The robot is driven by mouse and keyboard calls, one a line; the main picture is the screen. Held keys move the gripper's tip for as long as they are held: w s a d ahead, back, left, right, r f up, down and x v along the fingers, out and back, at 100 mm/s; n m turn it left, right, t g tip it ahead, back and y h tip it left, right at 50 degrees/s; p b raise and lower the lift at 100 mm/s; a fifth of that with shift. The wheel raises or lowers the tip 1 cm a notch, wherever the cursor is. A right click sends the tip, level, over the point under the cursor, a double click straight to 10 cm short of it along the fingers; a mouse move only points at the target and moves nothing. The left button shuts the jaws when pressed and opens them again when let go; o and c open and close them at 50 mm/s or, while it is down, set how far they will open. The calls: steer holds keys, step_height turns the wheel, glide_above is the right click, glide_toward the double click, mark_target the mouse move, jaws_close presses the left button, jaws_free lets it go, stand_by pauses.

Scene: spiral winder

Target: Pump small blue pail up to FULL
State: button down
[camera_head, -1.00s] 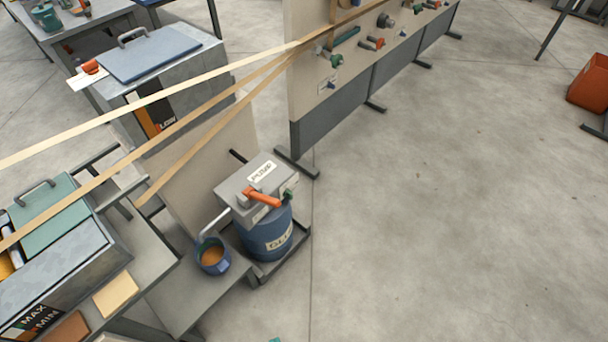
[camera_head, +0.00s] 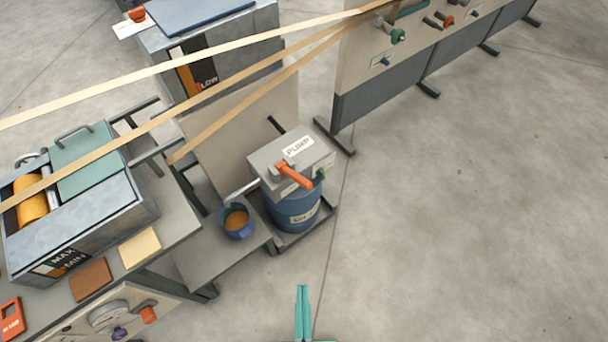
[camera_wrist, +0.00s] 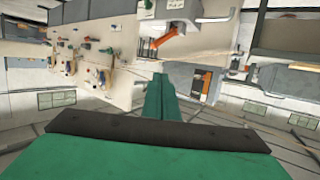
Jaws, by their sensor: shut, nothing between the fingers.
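The small blue pail (camera_head: 236,222) stands on a grey stand under the spout (camera_head: 240,190) of the pump. Brown-orange liquid shows inside it; its level against any FULL mark is too small to read. The pump (camera_head: 298,150) is a grey box labelled PUMP on a blue drum (camera_head: 295,208), with an orange handle (camera_head: 294,175) and a small green knob (camera_head: 320,174). My green gripper (camera_head: 302,300) is shut and empty, below the drum in the head view and apart from it. In the wrist view its fingers (camera_wrist: 160,98) are together, and the orange handle (camera_wrist: 168,37) shows beyond them.
A bench with a glue box (camera_head: 80,215) marked MAX and MIN stands at the left. Pale strips (camera_head: 200,60) cross above it. A board with knobs (camera_head: 350,70) stands behind the pump. The floor (camera_head: 460,220) at the right is clear.

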steer(key=w+d+f+g, duration=0.15)
steer(key=w+f, duration=0.25)
steer(key=w, duration=0.6)
steer(key=w+d+f+g, duration=0.15)
steer(key=w+f, duration=0.35)
steer(key=w, duration=0.5)
steer(key=w+d+r+n+g+y, duration=0.2)
steer(key=w+r+n+g+y, duration=0.3)
steer(key=w+r, duration=0.6)
step_height(320, 180, up, 2)
steer(key=shift+w+r+n, duration=0.1)
steer(key=shift+w+n, duration=0.3)
steer(key=shift+n, duration=0.6)
glide_above(306, 180)
steer(key=w+a, duration=0.2)
steer(key=f, duration=0.7)
steer(key=shift+s+d+f, duration=0.1)
steer(key=shift+d+f, duration=0.15)
steer(key=shift+f, duration=0.1)
steer(key=shift+s+d+f, duration=0.25)
steer(key=shift+s+f, duration=0.1)
steer(key=shift+f, duration=0.1)
steer(key=shift+s+d+f, duration=0.25)
steer(key=shift+s+f, duration=0.05)
steer(key=shift+f, duration=0.15)
steer(key=shift+s+d+f, duration=0.2)
steer(key=shift+s+f, duration=0.1)
steer(key=shift+f, duration=0.3)
